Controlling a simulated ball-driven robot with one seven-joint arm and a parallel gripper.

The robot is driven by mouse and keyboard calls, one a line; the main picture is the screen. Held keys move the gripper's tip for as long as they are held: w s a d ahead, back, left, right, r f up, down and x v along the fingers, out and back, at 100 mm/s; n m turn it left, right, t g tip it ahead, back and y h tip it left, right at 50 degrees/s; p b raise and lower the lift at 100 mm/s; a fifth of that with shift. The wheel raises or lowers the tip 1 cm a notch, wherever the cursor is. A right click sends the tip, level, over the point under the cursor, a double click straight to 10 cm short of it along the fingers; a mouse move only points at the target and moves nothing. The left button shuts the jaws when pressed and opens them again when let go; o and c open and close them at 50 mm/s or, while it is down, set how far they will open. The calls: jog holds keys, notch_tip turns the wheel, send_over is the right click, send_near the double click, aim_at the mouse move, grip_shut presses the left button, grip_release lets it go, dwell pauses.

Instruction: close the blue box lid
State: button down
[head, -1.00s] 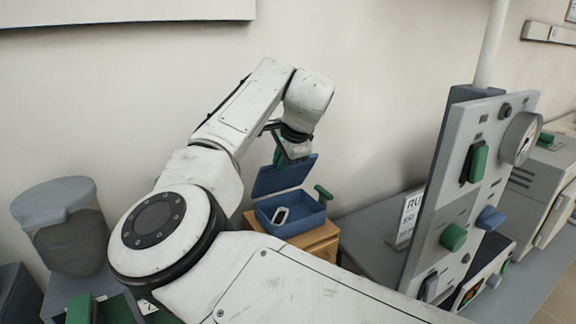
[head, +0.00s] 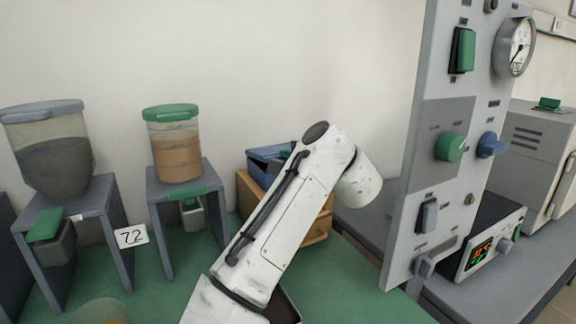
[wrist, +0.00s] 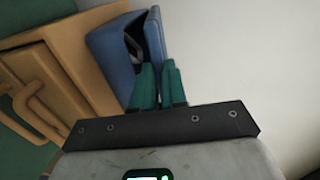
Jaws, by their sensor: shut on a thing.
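The blue box (head: 262,172) sits on a wooden drawer cabinet and is partly hidden behind my arm in the head view. In the wrist view the box (wrist: 108,62) shows its dark inside with a pale object in it, so it is at least partly open. Its blue lid (wrist: 154,36) stands at an angle to the box. My gripper (wrist: 158,68) has two green fingers close together at the lid's edge, shut on the lid. The exact grip is hard to see. In the head view my arm hides most of the gripper.
The wooden cabinet (wrist: 70,65) with handles supports the box. A grey control panel (head: 440,190) stands to the right. Two hoppers, one grey-lidded (head: 55,160) and one green-lidded (head: 175,150), stand on the left. The wall is close behind.

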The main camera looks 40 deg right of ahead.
notch_tip(320, 180, down, 2)
jog(key=shift+s+f+t+b, duration=0.1)
jog(key=shift+s+t+b, duration=0.05)
jog(key=shift+t+b, duration=0.45)
jog(key=shift+f+b, duration=0.7)
jog(key=shift+b, duration=0.2)
jog(key=shift+f, duration=0.15)
jog(key=c, duration=1.2)
grip_release()
jog(key=shift+o, duration=0.2)
jog(key=shift+a, duration=0.1)
jog(key=shift+s+r, duration=0.2)
jog(key=shift+s, duration=0.1)
jog(key=v, duration=1)
jog(key=shift+a+p, duration=0.15)
jog(key=shift+p, duration=0.3)
